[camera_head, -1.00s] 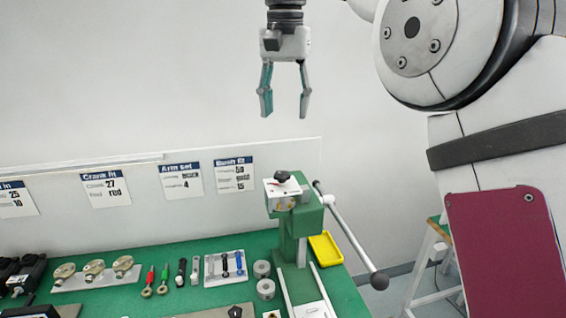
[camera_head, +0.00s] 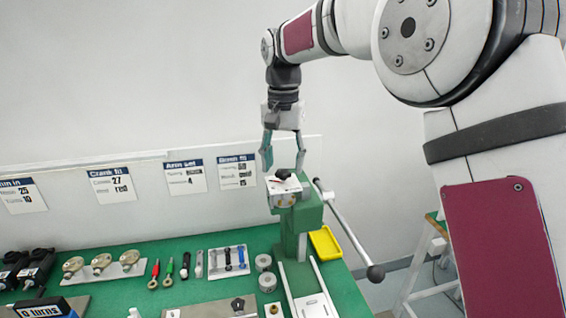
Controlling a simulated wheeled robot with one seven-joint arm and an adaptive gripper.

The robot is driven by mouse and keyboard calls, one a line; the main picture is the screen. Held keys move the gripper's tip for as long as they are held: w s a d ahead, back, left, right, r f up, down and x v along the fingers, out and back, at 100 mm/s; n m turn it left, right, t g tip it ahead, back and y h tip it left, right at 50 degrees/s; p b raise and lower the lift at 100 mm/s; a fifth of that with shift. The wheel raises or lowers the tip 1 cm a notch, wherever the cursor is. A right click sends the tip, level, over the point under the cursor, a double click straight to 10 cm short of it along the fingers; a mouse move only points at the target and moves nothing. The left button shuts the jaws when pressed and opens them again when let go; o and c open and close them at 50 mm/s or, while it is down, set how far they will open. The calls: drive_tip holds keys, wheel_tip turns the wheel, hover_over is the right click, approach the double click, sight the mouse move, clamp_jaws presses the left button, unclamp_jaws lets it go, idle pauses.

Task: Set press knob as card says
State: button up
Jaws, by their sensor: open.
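The green press (camera_head: 305,218) stands upright at the right end of the bench. Its black knob (camera_head: 283,174) sits on a pale plate (camera_head: 284,188) on the press head. My gripper (camera_head: 283,170) hangs pointing down over the press head, open and empty. Its fingertips are close to the knob's height in the picture; I cannot tell whether they are around it or behind it. Cards hang on the back panel: Bush fit (camera_head: 237,172), Arm set (camera_head: 185,178), Crank fit (camera_head: 112,184) and one partly cut off (camera_head: 22,196). The smaller card text is hard to read.
The press lever (camera_head: 345,232) sticks out to the right, ending in a dark ball. Grey bushings (camera_head: 264,263), handles, arms on a white tray (camera_head: 228,262) and cranks (camera_head: 101,262) fill the green bench (camera_head: 140,290) leftward.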

drive_tip(key=shift+f, duration=0.55)
drive_tip(key=c, duration=1.2)
drive_tip(key=shift+n, duration=0.4)
drive_tip(key=n+b, duration=0.1)
drive_tip(key=n, duration=0.3)
drive_tip(key=shift+n+b, duration=0.3)
drive_tip(key=n+b, duration=0.1)
drive_tip(key=n, duration=0.5)
drive_tip(key=shift+n, duration=0.3)
